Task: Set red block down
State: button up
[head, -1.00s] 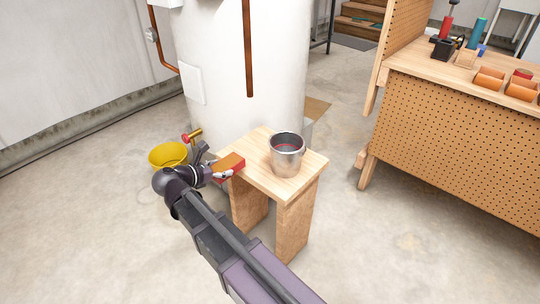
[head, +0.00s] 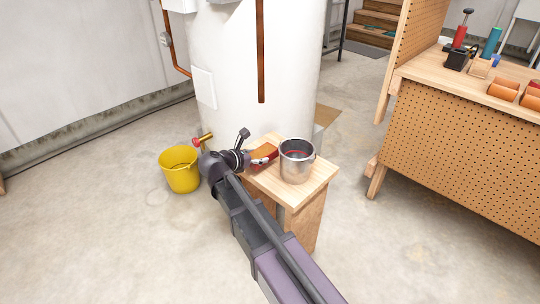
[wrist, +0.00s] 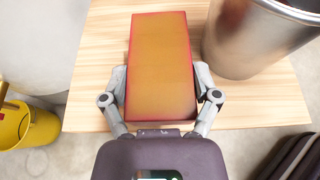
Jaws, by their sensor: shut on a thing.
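The red block (head: 266,152) has an orange-brown top face and red edges. In the wrist view the block (wrist: 161,65) lies between the two fingers of my gripper (wrist: 161,92), which touch its sides near the close end. My gripper (head: 262,160) is shut on the block over the small wooden table (head: 312,182). In the wrist view the block appears over the light tabletop (wrist: 100,60); I cannot tell whether it touches the wood. My arm hides part of the table in the head view.
A metal bucket (head: 297,162) stands on the table just right of the block. A yellow bucket (head: 181,170) is on the floor to the left. A white tank (head: 225,60) rises behind the table. A pegboard workbench (head: 470,140) is at the right.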

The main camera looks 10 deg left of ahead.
aim_at(269, 147)
jog(key=w+d, duration=0.4)
jog(key=w, duration=0.1)
jog(key=shift+w+d, duration=0.1)
jog(key=shift+w, duration=0.1)
jog(key=shift+f, duration=0.1)
jog(key=shift+f+b, duration=1.65)
jog(key=shift+b, duration=0.1)
jog(key=shift+f, duration=0.1)
jog(key=o, duration=1)
jog(key=shift+o, duration=0.2)
